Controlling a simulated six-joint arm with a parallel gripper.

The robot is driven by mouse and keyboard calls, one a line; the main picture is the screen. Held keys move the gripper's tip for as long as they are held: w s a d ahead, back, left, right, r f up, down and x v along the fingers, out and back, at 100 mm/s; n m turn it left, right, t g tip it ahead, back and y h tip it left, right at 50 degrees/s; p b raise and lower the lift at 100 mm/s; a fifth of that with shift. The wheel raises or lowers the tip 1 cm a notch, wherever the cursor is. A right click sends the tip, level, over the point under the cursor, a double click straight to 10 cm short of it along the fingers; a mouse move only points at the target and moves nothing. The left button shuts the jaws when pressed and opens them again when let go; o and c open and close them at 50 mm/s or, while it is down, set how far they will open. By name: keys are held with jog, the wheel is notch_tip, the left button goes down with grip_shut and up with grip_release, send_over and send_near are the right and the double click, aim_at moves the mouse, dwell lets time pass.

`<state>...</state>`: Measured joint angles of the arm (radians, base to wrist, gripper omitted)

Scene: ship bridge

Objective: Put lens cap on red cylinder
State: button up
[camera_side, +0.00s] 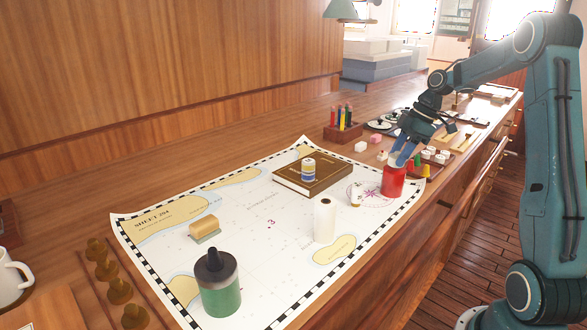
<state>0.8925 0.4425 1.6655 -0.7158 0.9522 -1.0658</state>
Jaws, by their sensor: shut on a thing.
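The red cylinder (393,184) stands upright on the chart's right part, near the counter's front edge. My gripper (399,161) points down at its top. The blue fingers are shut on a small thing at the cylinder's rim. It is mostly hidden by the fingers; I take it to be the lens cap, but its shape is not clear. I cannot tell whether it touches the rim.
On the chart (265,238) are a brown book (313,182) with a small jar (308,170), a white cylinder (324,220), a green bottle (219,285) and a wooden block (204,227). Small blocks and a pencil holder (343,131) stand behind the red cylinder.

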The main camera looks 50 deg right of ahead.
jog(key=shift+f, duration=0.6)
jog(key=shift+f, duration=0.15)
jog(key=o, duration=0.9)
jog(key=shift+o, duration=0.2)
jog(key=v, duration=1.2)
